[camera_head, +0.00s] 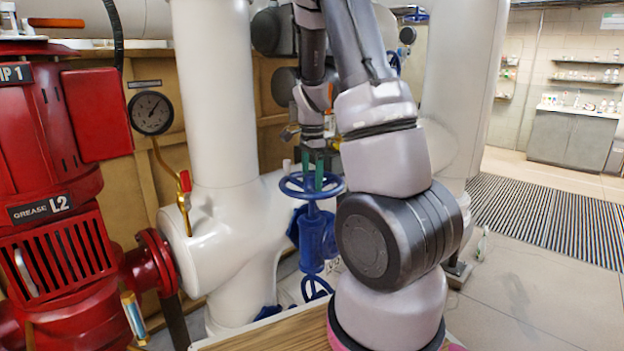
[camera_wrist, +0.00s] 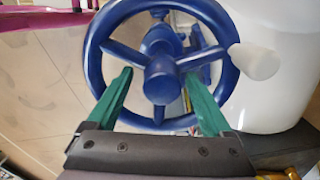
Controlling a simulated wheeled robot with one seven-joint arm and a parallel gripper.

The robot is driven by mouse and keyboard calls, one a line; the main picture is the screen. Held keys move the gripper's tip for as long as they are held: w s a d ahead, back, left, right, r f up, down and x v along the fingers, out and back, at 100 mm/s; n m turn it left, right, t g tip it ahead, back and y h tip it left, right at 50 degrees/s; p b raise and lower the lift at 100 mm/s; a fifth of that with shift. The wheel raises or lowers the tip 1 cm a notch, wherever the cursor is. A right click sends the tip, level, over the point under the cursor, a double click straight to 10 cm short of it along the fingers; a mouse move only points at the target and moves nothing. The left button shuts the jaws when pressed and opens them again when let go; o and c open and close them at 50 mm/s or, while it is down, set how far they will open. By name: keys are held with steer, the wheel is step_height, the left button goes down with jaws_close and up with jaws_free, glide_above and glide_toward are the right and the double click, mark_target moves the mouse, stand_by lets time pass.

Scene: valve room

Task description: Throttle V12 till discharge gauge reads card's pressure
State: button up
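A blue handwheel valve (camera_head: 312,186) stands on the white pipework; no V12 tag is readable on it. In the wrist view its spoked wheel (camera_wrist: 161,122) fills the middle, with a pale knob (camera_wrist: 254,62) on the rim. My gripper (camera_head: 314,172) points down at the wheel. Its green fingers (camera_wrist: 158,76) are apart, one on each side of the hub, with nothing clearly clamped. I cannot tell whether they touch the spokes. A round dark-faced gauge (camera_head: 151,113) has its needle toward the upper right; its numbers are too small to read. No pressure card is recognisable.
A red pump (camera_head: 60,190) marked "GREASE L2" stands at the left. A yellow tube with a red-handled cock (camera_head: 184,188) runs below the gauge. A wooden surface (camera_head: 270,335) lies in front. Open floor (camera_head: 530,280) is at the right.

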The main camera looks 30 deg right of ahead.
steer(key=shift+w+a, duration=0.1)
steer(key=shift+a, duration=0.1)
steer(key=shift+r, duration=0.35)
steer(key=shift+d+r, duration=0.2)
steer(key=shift+r, duration=2.75)
steer(key=shift+r, duration=3.05)
steer(key=s+a+r+n+t, duration=0.2)
steer(key=s+a+r+n, duration=0.1)
steer(key=s, duration=0.3)
steer(key=s+a+r+n+t+y, duration=0.1)
steer(key=s+a+r+n+t, duration=0.1)
steer(key=s+a+r+n, duration=0.2)
steer(key=s+a+r+n+t+y, duration=0.1)
steer(key=s+a+r+n+t, duration=0.2)
steer(key=s+a+n, duration=0.3)
steer(key=s+r, duration=0.1)
steer(key=s, duration=0.2)
steer(key=shift+s+a+n, duration=0.15)
steer(key=shift+s+n, duration=0.15)
steer(key=shift+n, duration=0.1)
steer(key=shift+r, duration=0.1)
